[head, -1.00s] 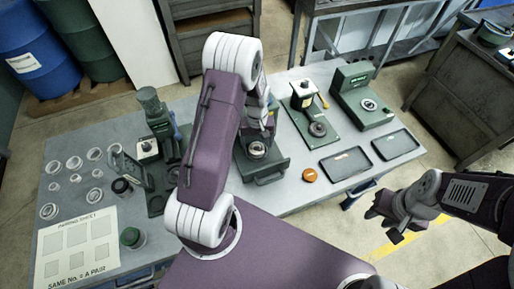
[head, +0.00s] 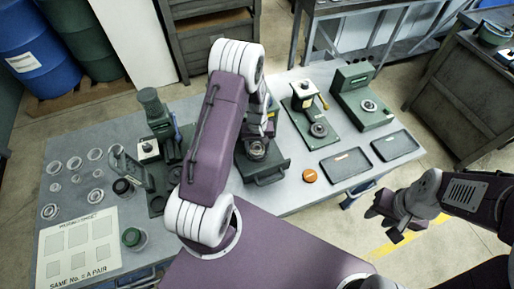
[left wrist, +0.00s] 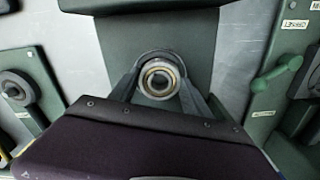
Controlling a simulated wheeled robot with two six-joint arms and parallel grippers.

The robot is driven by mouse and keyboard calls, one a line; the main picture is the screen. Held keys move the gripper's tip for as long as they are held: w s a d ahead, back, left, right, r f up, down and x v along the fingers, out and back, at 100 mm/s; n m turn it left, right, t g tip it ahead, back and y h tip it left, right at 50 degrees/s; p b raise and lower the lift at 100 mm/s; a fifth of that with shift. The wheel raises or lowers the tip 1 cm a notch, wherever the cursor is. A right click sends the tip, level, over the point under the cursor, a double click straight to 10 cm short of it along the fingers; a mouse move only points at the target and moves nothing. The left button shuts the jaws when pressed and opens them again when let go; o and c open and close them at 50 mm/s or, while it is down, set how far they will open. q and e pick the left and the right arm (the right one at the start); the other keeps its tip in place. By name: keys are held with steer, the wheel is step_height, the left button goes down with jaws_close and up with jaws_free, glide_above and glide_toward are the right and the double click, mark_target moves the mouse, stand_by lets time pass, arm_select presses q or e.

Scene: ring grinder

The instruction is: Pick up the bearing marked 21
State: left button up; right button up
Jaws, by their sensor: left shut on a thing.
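A metal bearing ring (left wrist: 159,79) sits between the fingers of my left gripper (left wrist: 160,84) in the left wrist view. The fingers are shut on it, one on each side. In the head view the left gripper (head: 258,143) is at the ring (head: 257,149), over the middle green machine (head: 263,169). My arm hides part of that machine. No number can be read on the ring, so I cannot tell whether it is marked 21. My right gripper (head: 385,222) is open and empty, off the table's front right.
Several rings (head: 74,163) lie at the table's left, behind a printed sheet (head: 78,249). A green press (head: 160,140) stands left of my arm. Two more green machines (head: 309,117) (head: 355,85) and two dark trays (head: 345,165) are to the right. An orange disc (head: 310,175) lies near the front.

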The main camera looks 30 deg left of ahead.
arm_select(q)
steer(key=shift+r, duration=0.45)
step_height(320, 180, up, 3)
steer(key=shift+w+b, duration=0.15)
steer(key=shift+b, duration=0.45)
steer(key=w+d+r+b, duration=0.2)
steer(key=w+d+r, duration=0.4)
steer(key=d, duration=0.3)
steer(key=shift+d+r, duration=0.35)
steer(key=shift+r, duration=0.1)
